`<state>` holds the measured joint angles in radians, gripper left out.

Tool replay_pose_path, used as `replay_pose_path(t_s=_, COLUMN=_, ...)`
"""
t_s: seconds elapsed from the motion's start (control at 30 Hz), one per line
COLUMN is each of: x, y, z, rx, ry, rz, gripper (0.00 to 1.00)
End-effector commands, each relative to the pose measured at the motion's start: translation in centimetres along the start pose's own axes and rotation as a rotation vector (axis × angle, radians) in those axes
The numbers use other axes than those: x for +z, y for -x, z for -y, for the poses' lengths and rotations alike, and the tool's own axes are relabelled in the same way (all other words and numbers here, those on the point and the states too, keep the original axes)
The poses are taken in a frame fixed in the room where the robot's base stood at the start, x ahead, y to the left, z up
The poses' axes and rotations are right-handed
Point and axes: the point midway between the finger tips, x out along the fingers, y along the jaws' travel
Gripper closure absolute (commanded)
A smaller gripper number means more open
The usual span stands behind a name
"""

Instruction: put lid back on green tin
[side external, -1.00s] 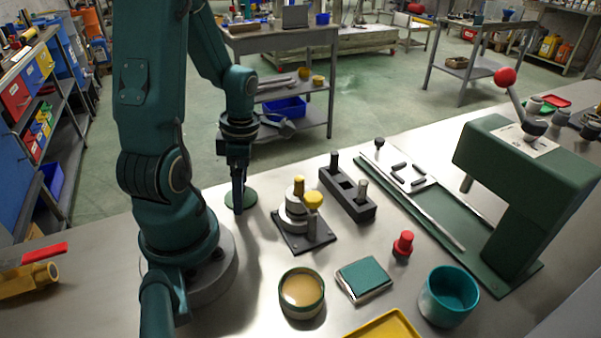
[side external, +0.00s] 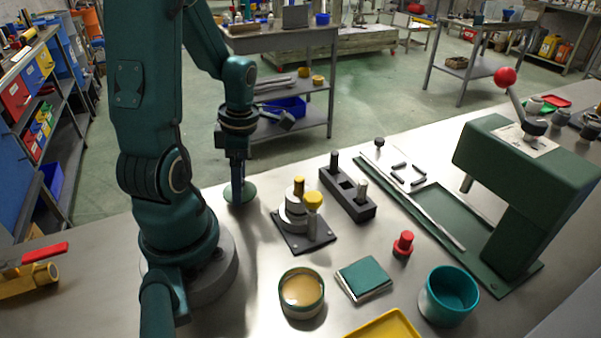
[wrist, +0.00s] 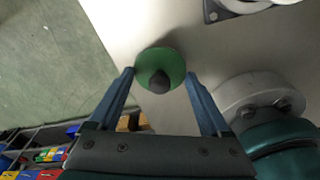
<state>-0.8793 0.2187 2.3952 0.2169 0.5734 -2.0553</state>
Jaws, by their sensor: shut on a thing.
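The green tin (side external: 302,311) stands open on the bench in front, with tan contents showing inside its rim. The lid (side external: 246,196) is a flat green disc near the bench's far edge, left of the grey stand. In the wrist view the lid (wrist: 172,62) lies between my fingertips, its dark knob towards me. My gripper (side external: 237,190) points down and is shut on the lid; it also shows in the wrist view (wrist: 160,74). I cannot tell whether the lid touches the bench.
A green press (side external: 520,180) stands right.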

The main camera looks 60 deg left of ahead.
Motion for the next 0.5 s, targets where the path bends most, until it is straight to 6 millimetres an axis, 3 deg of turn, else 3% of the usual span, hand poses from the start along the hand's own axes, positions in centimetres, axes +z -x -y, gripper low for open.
replay_pose_path(t_s=0.3, x=-0.6, y=5.4, z=-0.1, rx=0.008, ry=0.001, rz=0.004, gripper=0.72)
replay_pose_path(t_s=0.5, x=-0.9, y=7.8, z=-0.1, rx=0.004, ry=0.0, rz=0.003, gripper=0.72)
